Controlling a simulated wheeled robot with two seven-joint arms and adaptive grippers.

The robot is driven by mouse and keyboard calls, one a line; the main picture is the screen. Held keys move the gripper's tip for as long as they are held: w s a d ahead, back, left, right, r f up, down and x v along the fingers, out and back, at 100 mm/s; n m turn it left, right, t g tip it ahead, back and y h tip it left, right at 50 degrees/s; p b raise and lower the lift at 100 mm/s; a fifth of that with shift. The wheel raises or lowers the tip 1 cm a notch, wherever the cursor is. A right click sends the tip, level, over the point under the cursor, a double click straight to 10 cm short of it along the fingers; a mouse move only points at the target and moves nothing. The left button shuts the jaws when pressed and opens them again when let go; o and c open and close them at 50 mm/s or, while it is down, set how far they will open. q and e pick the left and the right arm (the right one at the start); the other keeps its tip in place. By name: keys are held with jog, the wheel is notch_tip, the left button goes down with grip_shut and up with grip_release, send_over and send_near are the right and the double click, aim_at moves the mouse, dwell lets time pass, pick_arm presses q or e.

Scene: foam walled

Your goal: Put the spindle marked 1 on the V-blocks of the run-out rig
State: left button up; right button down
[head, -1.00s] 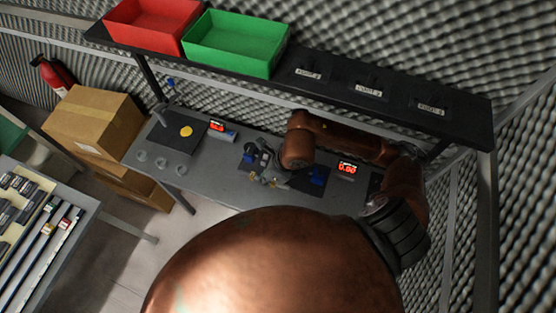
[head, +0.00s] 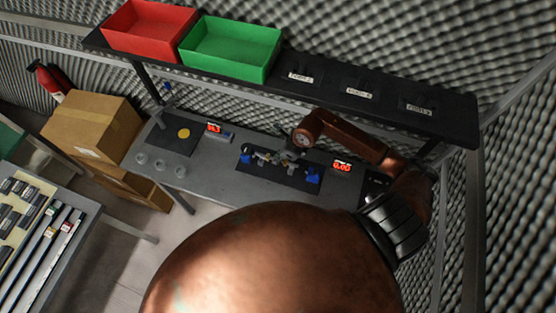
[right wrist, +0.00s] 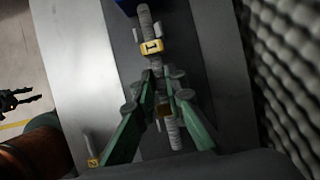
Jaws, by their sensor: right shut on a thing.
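The spindle marked 1 (right wrist: 151,47) is a grey stepped rod with a yellow tag; it runs lengthwise through the right wrist view. My right gripper (right wrist: 161,82), with green fingers, is shut around its middle. In the head view my right gripper (head: 286,157) is over the run-out rig, a dark base plate (head: 283,177) with blue parts at its left (head: 245,156) and right (head: 312,180) ends. The V-blocks are too small and partly covered to make out. I cannot tell whether the spindle touches them.
A red digital display (head: 342,166) stands right of the rig. A dark pad with a yellow disc (head: 184,133) and another display (head: 214,128) are to the left. Red (head: 150,27) and green (head: 232,47) bins sit on the shelf above. Another yellow-tagged piece (right wrist: 92,162) lies lower left.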

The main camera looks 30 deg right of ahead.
jog(key=shift+s+a+f, duration=0.1)
jog(key=shift+f, duration=1.05)
jog(key=c, duration=2)
grip_release()
jog(key=b+v, duration=0.1)
jog(key=v, duration=0.9)
jog(key=shift+r, duration=0.35)
jog(key=shift+s+d+r+b, duration=0.2)
jog(key=shift+d+r+b, duration=0.1)
jog(key=shift+r, duration=0.3)
jog(key=shift+a, duration=0.15)
